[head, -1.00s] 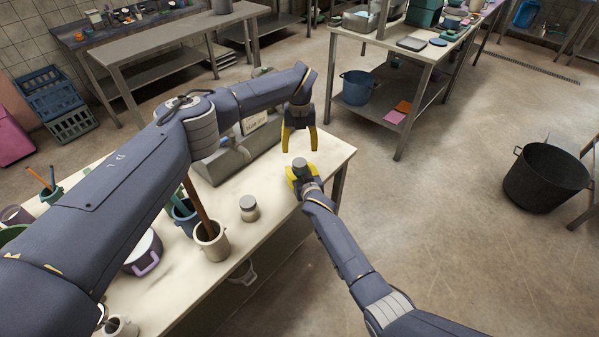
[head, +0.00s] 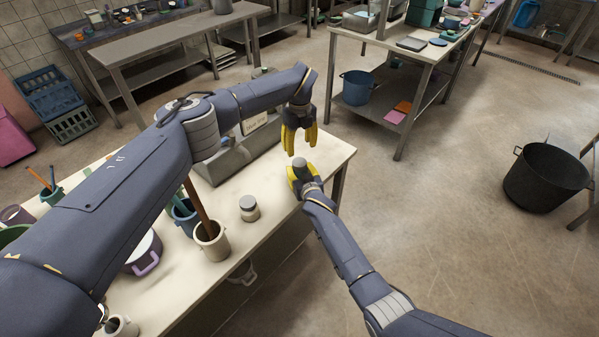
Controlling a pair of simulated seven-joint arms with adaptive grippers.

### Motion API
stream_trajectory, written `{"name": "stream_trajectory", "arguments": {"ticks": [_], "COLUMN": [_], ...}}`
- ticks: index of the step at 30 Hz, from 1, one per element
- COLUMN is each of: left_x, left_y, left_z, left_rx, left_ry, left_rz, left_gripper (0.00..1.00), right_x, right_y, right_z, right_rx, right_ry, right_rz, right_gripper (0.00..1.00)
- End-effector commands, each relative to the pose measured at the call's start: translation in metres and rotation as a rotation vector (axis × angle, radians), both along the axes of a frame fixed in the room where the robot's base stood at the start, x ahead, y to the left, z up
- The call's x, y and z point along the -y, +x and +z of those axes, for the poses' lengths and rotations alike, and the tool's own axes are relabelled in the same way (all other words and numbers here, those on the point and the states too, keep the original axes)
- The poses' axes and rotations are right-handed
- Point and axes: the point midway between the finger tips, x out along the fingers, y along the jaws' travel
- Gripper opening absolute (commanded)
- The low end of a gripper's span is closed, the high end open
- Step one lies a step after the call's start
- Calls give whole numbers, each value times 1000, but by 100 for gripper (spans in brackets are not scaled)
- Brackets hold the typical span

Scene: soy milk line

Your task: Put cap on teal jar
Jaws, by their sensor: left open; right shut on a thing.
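My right gripper (head: 302,178) is shut around a small jar, which seems to be the teal jar (head: 300,163), beside the table's right edge. Its round top looks dark grey-green and faces up. Most of its body is hidden by the yellow fingers, and I cannot tell clearly whether the top is a cap. My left gripper (head: 299,143) is open and points down just above the jar. Its yellow fingers appear empty and a small gap shows between them and the jar's top.
A cream jar with a grey lid (head: 249,208) stands on the pale table (head: 277,221). A cream pot (head: 212,242) holding a brown stick is to its left.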

Motion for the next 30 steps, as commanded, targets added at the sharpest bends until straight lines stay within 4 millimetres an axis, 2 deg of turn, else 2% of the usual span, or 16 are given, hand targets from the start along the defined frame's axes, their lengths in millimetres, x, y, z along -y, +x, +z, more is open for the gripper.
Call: {"name": "stream_trajectory", "arguments": {"ticks": [18, 24, 30], "left_x": [0, 0, 0], "left_y": [0, 0, 1], "left_z": [-1, 0, 0], "left_rx": [-1, 0, -1], "left_ry": [-1, -1, 0], "left_rz": [970, 1227, 1397], "left_gripper": [55, 55, 55], "right_x": [0, 1, 1], "right_y": [0, 0, 0], "right_z": [-1, -1, -1], "right_rx": [-2, -2, -2], "right_ry": [-2, -2, -2], "right_rz": [-1, -1, -1], "right_gripper": [0, 0, 0]}}
